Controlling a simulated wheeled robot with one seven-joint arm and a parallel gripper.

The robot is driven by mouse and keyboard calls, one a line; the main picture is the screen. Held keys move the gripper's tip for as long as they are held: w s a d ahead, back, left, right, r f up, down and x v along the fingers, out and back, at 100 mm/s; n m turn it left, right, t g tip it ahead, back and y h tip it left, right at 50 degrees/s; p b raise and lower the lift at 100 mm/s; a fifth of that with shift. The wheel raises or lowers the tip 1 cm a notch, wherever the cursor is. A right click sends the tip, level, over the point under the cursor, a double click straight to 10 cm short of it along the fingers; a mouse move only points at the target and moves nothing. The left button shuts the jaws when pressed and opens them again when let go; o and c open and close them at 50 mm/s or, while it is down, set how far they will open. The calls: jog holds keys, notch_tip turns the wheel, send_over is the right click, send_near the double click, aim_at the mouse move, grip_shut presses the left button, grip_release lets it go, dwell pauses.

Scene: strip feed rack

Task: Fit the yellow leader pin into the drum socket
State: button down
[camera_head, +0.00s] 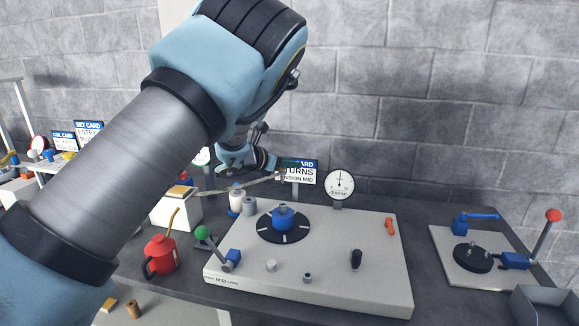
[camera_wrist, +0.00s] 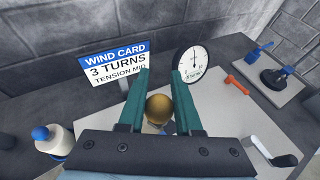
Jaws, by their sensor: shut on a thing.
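My gripper (camera_head: 288,164) is above and behind the grey winding machine in the head view, with my arm crossing the left of the picture. In the wrist view its two green fingers (camera_wrist: 160,88) stand either side of a rounded gold-yellow end, the yellow leader pin (camera_wrist: 158,108), and are shut on it. A thin pale strip (camera_head: 235,187) runs left from near my fingers. The blue drum (camera_head: 283,214) sits on a black disc (camera_head: 283,232), below my gripper and apart from it. The inside of its socket is hard to make out.
The machine's grey plate (camera_head: 320,285) carries a green-knobbed lever (camera_head: 203,232), a black handle (camera_head: 356,259) and an orange piece (camera_head: 389,226). A dial gauge (camera_head: 340,185) and the wind card (camera_head: 300,172) stand behind. A red can (camera_head: 160,254) is left; another station (camera_head: 495,260) is right.

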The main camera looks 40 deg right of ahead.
jog(key=shift+f+b, duration=2.7)
jog(key=shift+f, duration=0.25)
jog(key=shift+b, duration=1.3)
jog(key=shift+f+b, duration=1.9)
jog(key=shift+b, duration=0.3)
jog(key=c, duration=0.5)
grip_release()
jog(key=shift+a, duration=0.1)
jog(key=b+v, duration=0.3)
jog(key=v, duration=0.7)
jog(key=shift+a+r, duration=0.15)
jog(key=shift+a, duration=0.15)
